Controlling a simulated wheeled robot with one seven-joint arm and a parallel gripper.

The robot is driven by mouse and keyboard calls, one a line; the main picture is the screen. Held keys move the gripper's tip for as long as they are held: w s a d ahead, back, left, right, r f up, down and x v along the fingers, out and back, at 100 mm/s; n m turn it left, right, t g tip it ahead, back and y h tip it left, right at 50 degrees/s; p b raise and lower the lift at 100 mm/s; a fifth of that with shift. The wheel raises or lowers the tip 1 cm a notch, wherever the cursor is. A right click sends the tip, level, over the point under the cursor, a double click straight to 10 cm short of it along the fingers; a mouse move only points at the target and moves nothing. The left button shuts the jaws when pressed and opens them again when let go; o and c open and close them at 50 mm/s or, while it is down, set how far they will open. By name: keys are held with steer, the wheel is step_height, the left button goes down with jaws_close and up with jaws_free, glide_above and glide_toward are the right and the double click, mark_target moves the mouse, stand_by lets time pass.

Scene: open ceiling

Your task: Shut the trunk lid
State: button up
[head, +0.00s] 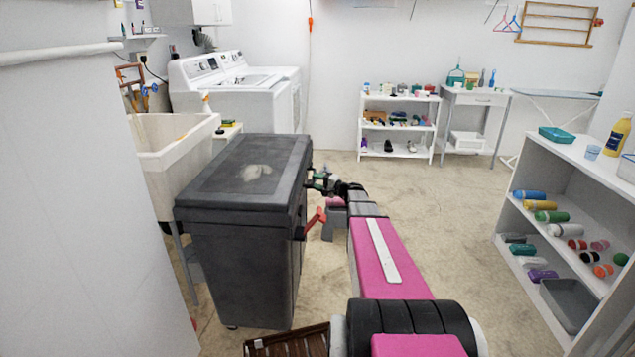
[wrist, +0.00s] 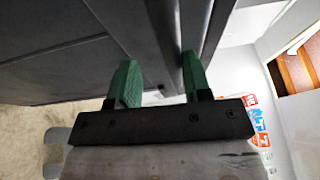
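The trunk is a dark grey chest (head: 240,265) standing on the floor left of centre in the head view. Its lid (head: 225,185) lies across the top and looks level; whether a thin gap is left under it I cannot tell. My gripper (head: 318,181) is at the trunk's right side, near the lid's edge. In the wrist view, its green fingers (wrist: 158,78) are apart. A dark edge of the trunk (wrist: 163,35) runs up close to and partly behind them. Whether they touch it is unclear.
A white sink (head: 170,145) stands close to the trunk's left, with washing machines (head: 235,95) behind. A white shelf (head: 565,180) holding bottles stands at the right. Another small shelf (head: 398,155) is at the back wall.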

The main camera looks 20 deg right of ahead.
steer(key=shift+r, duration=0.1)
stand_by(0.3)
steer(key=v, duration=1)
steer(key=shift+s+d, duration=0.25)
steer(key=shift+d, duration=0.1)
